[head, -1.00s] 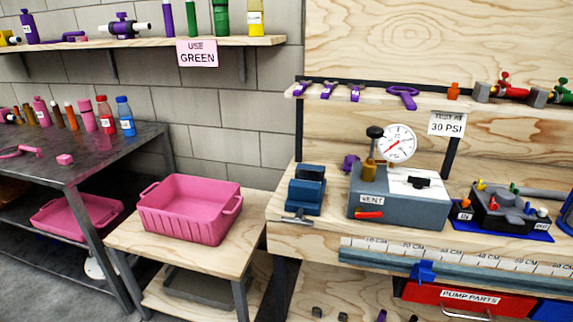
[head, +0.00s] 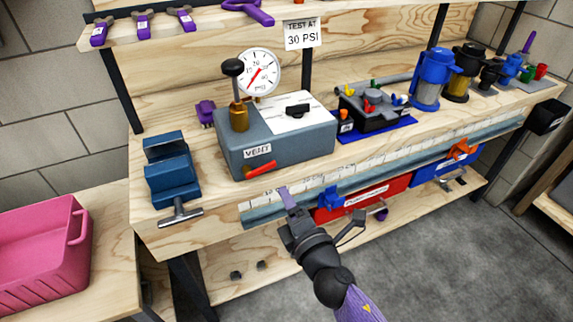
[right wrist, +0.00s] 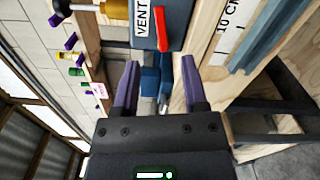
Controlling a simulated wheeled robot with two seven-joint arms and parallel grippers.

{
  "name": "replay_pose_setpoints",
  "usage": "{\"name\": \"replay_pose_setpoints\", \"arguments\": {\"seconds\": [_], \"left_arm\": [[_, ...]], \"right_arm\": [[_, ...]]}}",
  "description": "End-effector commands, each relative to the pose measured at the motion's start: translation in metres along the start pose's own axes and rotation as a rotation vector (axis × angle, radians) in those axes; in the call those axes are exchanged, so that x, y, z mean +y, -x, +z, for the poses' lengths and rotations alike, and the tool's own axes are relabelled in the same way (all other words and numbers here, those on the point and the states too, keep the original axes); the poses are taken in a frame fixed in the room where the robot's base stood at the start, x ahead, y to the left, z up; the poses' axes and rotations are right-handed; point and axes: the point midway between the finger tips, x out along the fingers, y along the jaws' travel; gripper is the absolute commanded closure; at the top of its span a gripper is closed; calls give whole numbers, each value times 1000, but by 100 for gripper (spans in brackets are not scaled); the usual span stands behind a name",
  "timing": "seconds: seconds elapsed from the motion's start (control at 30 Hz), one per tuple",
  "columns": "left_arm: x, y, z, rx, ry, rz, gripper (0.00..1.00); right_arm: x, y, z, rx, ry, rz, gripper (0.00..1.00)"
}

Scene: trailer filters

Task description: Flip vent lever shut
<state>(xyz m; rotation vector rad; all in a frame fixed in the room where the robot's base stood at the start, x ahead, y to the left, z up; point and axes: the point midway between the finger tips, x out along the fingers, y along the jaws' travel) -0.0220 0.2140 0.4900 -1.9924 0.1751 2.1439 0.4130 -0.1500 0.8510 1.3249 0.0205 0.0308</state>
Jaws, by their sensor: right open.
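The red vent lever (head: 261,169) sits on the front face of the grey test box (head: 290,145), just below the VENT label (head: 257,151). It lies nearly level, tilted slightly up to the right in the head view. The lever also shows at the top of the right wrist view (right wrist: 161,30). My right gripper (head: 309,205) is in front of the bench edge, below and right of the lever and apart from it. Its two purple fingers (right wrist: 160,80) are spread, with nothing between them. My left gripper is not in view.
A blue vise (head: 171,172) stands left of the box, its handle (head: 180,212) jutting over the front edge. A pressure gauge (head: 260,72) and brass pump with black knob stand on the box. A ruler rail (head: 400,160) runs along the bench front above red and blue drawers.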

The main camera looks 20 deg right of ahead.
Motion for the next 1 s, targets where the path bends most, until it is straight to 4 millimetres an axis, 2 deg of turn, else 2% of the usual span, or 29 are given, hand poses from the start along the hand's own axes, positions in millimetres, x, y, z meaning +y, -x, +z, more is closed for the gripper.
{"name": "replay_pose_setpoints", "arguments": {"seconds": [0.2, 0.3, 0.4, 0.53, 0.77, 1.0], "left_arm": [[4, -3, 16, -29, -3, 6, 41], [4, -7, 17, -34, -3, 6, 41], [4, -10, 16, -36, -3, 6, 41], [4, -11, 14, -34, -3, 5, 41], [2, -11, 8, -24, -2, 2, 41], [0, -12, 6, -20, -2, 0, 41]], "right_arm": [[0, -50, 0, 0, 0, 1, 44], [-2, -72, 0, 0, -2, -1, 44], [-3, -86, -1, 1, -4, -3, 44], [-2, -93, -1, 1, -4, -3, 44], [-1, -94, 0, 1, -5, -3, 44], [-1, -94, 0, 1, -5, -4, 95]]}}
